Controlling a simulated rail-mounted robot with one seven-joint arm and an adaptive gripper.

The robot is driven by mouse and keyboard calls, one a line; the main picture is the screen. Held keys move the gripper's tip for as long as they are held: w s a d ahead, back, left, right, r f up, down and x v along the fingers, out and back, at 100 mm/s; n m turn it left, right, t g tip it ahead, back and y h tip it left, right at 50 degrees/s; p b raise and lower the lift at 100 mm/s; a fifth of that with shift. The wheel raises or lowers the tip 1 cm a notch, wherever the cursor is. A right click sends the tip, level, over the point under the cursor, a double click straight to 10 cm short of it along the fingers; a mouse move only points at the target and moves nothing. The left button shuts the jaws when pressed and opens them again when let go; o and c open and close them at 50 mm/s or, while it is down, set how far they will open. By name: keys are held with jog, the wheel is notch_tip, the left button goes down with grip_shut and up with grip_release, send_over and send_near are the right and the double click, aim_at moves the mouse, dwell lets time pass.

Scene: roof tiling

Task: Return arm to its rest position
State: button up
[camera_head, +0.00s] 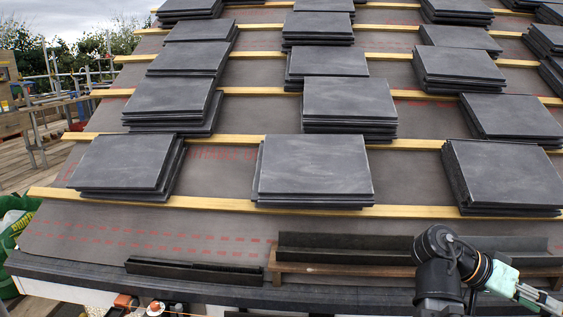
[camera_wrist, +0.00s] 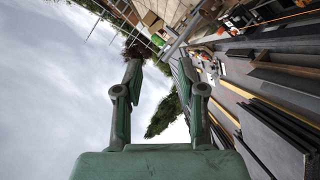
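My arm (camera_head: 440,265) is folded low at the bottom right of the head view, in front of the roof's lower edge. My gripper (camera_head: 541,298) points to the right there, its pale green body showing and its fingers near the picture edge. In the wrist view my gripper (camera_wrist: 158,65) has its two fingers spread apart, with only sky and distant trees between them. It is open and holds nothing.
Several stacks of dark slates, such as the front middle stack (camera_head: 313,167), lie on the roof among wooden battens (camera_head: 215,203). A wooden rack (camera_head: 340,268) with a dark strip stands near my arm. Another dark strip (camera_head: 195,272) lies at the eave. Scaffolding (camera_head: 70,100) stands at left.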

jog(key=w+a+f+n+t+y+p, duration=0.1)
jog(key=w+a+f+n+y+p, duration=0.1)
jog(key=w+a+f+n+p, duration=0.5)
jog(key=w+f+n+t+y+p, duration=0.25)
jog(key=f+p, duration=0.25)
jog(key=f, duration=0.7)
jog(key=s+a+f+n+g+y+p, duration=0.1)
jog(key=s+a+f+n+y+p, duration=0.1)
jog(key=a+f+p, duration=0.3)
jog(key=s+a+f+n+g+y+p, duration=0.1)
jog(key=s+a+f+p, duration=0.15)
jog(key=a+f, duration=0.35)
jog(key=s+a+f+g+y+p, duration=0.1)
jog(key=s+a+f+p, duration=0.1)
jog(key=s, duration=0.4)
jog(key=s+a+f+n+g+y+p, duration=0.1)
jog(key=s+a+f+y+p, duration=0.1)
jog(key=s+a+p, duration=0.3)
jog(key=s+a+f+g+y+p, duration=0.1)
jog(key=s+a+f+y+p, duration=0.1)
jog(key=s+a, duration=0.4)
notch_tip(320, 180, down, 2)
jog(key=s+p, duration=0.1)
jog(key=s, duration=0.2)
jog(key=shift+f+n, duration=0.1)
jog(key=shift+n, duration=0.15)
